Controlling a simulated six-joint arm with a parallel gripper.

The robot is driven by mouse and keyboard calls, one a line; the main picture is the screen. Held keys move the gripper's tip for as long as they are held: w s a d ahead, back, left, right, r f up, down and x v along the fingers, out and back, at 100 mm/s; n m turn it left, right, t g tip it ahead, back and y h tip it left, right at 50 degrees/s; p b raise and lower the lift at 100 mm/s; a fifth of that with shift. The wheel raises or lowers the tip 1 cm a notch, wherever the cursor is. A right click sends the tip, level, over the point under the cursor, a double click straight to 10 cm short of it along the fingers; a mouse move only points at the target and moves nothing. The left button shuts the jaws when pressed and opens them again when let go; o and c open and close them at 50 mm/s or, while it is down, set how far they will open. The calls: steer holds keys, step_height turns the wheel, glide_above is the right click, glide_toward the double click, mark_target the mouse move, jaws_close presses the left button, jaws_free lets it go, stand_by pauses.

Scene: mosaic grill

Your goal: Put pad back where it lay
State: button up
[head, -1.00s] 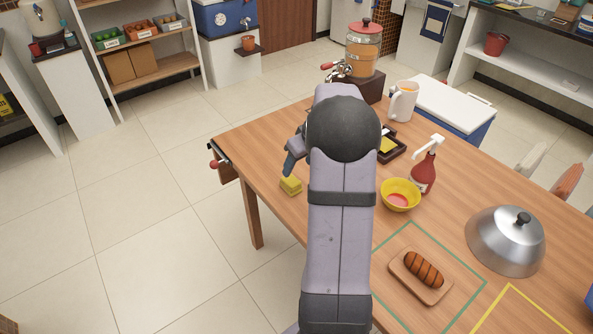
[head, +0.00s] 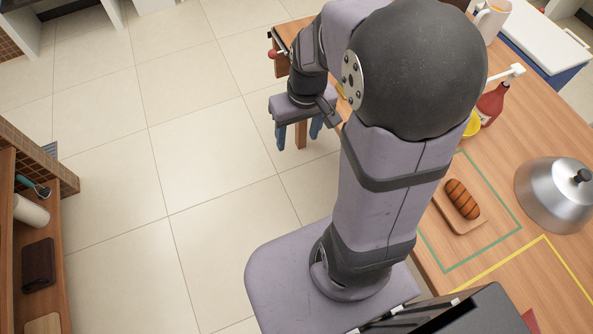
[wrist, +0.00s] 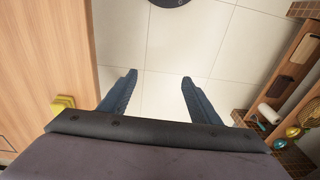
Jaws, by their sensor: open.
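A small yellow block, which looks like the pad, lies on the wooden table (wrist: 45,50) near its edge. In the wrist view the yellow block (wrist: 62,103) is left of my gripper, partly hidden by the gripper body. In the head view only a sliver of yellow (head: 341,91) shows behind my arm. My gripper (head: 298,134) is open and empty, fingers pointing down, off the table's side above the tiled floor. The wrist view shows my gripper (wrist: 160,76) with its two blue fingers apart and only floor between them.
On the table are a sausage-like roll on a board (head: 462,200), a metal dome lid (head: 553,198), a red bottle (head: 492,104) and a yellow bowl (head: 472,124). A wooden shelf (head: 50,260) stands at the left. Open floor lies between.

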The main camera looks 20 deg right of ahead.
steer(key=s+a+f+g, duration=0.1)
steer(key=s+a, duration=0.3)
steer(key=s, duration=0.4)
steer(key=shift+s+f+h, duration=0.3)
steer(key=shift+s, duration=0.05)
steer(key=shift+a, duration=0.1)
step_height(320, 180, up, 5)
steer(key=p, duration=0.5)
steer(key=shift+r, duration=0.2)
